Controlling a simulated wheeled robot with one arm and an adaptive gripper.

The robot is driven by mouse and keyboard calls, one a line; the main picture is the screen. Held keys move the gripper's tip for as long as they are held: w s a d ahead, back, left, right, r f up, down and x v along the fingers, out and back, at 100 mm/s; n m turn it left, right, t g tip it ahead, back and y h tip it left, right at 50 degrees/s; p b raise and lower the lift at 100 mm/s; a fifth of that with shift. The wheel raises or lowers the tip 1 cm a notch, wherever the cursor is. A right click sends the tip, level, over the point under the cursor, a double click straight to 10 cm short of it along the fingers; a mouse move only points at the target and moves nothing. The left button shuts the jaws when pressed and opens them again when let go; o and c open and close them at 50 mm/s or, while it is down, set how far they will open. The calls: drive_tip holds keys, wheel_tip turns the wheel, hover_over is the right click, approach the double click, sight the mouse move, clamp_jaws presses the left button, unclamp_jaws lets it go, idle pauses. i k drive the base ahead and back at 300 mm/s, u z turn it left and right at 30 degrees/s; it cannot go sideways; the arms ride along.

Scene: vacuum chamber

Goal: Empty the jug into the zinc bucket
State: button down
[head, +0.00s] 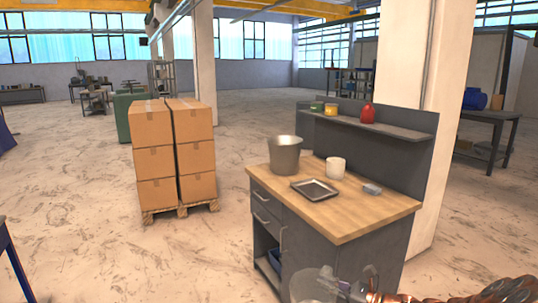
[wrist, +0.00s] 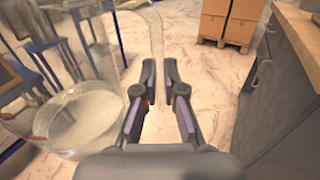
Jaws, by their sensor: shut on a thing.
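The zinc bucket (head: 285,155) stands upright on the wooden top of the grey workbench (head: 375,214), near its back left corner. The clear jug (head: 312,286) is at the bottom of the head view, in front of the bench and below its top. My gripper (head: 362,291) is shut on the jug's handle, to the right of its body. In the wrist view the see-through jug (wrist: 85,118) fills the left side, and its handle runs between my fingers (wrist: 161,92). A pale round surface shows low in the jug; I cannot tell how much liquid it holds.
A grey tray (head: 315,181), a white pot (head: 336,167) and a small grey item (head: 372,189) share the worktop with the bucket. A red bottle (head: 367,113) and small cans stand on the shelf (head: 385,127) behind. Stacked cartons (head: 153,150) stand left of the bench.

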sight(285, 150)
drive_tip(key=u, duration=0.45)
drive_tip(key=i, duration=0.6)
drive_tip(key=u, duration=1.15)
drive_tip(key=i, duration=1.95)
drive_tip(key=z, duration=0.4)
drive_tip(key=i, duration=0.7)
drive_tip(key=z, duration=1.4)
drive_tip(key=i, duration=0.6)
drive_tip(key=z, duration=0.55)
